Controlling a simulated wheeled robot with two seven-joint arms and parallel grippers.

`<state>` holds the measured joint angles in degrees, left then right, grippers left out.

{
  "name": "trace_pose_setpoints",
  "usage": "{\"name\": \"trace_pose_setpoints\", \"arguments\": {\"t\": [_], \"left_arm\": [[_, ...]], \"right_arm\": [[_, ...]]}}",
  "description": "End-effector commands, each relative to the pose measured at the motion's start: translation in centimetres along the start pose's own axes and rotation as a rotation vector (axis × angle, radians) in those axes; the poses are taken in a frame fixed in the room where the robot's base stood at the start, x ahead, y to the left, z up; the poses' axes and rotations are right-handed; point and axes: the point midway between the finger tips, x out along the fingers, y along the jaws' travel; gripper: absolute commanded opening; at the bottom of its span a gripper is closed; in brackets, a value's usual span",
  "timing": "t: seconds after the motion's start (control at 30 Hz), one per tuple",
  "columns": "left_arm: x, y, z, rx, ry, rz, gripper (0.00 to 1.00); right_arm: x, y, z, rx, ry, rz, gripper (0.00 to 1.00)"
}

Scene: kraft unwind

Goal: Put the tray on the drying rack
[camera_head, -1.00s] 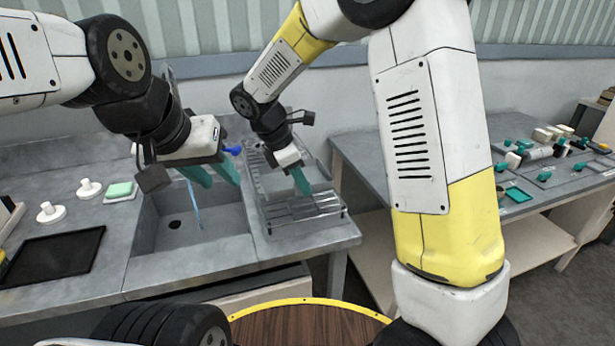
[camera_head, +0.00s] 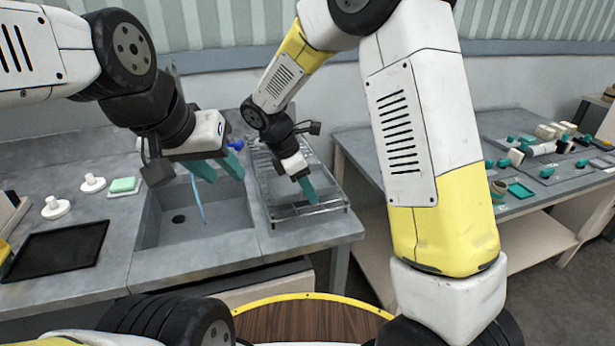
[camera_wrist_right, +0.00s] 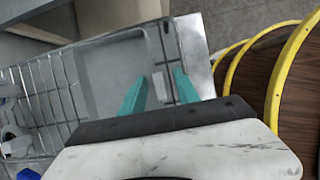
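A grey, shallow tray (camera_wrist_right: 112,75) lies on the wire drying rack (camera_wrist_right: 42,112) in the right wrist view. In the head view the tray (camera_head: 285,182) sits on the rack (camera_head: 308,211) beside the sink, partly hidden by my right arm. My right gripper (camera_head: 308,190) is at the tray's near right side. In the wrist view its teal fingers (camera_wrist_right: 161,88) are apart, near the tray's rim; contact is unclear. My left gripper (camera_head: 217,172) is open and empty above the sink.
The sink (camera_head: 195,240) is left of the rack, with a thin blue strand (camera_head: 198,205) in it. A black mat (camera_head: 57,250), white knobs (camera_head: 55,208) and a green sponge (camera_head: 123,185) lie further left. A second table (camera_head: 500,215) with several small parts stands right.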

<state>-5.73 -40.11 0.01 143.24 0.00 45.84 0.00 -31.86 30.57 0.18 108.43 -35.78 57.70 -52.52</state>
Motion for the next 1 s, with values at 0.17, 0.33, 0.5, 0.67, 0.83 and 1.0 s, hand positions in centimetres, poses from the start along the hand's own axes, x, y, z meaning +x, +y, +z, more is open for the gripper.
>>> {"name": "trace_pose_setpoints", "arguments": {"t": [0.17, 0.33, 0.5, 0.67, 0.83, 1.0], "left_arm": [[0.0, 0.0, 0.0, 0.0, 0.0, 0.0, 0.36], [0.0, 0.0, 0.0, 0.0, 0.0, 0.0, 0.36], [0.0, 0.0, 0.0, 0.0, 0.0, 0.0, 0.36], [0.0, 0.0, 0.0, 0.0, 0.0, 0.0, 0.36], [0.0, 0.0, 0.0, 0.0, 0.0, 0.0, 0.36], [0.0, 0.0, 0.0, 0.0, 0.0, 0.0, 0.36]], "right_arm": [[-0.1, 0.0, 0.0, 0.0, 0.0, 0.0, 0.38], [-1.7, 0.1, 0.1, 0.002, 0.002, 0.003, 0.38], [-5.2, 0.1, 0.1, 0.001, 0.002, 0.006, 0.38], [-8.6, 0.1, 0.1, 0.001, 0.001, 0.004, 0.38], [-11.2, 0.1, 0.1, 0.001, 0.001, 0.002, 0.38], [-12.4, -0.3, 0.6, 0.025, 0.01, 0.004, 0.38]]}}
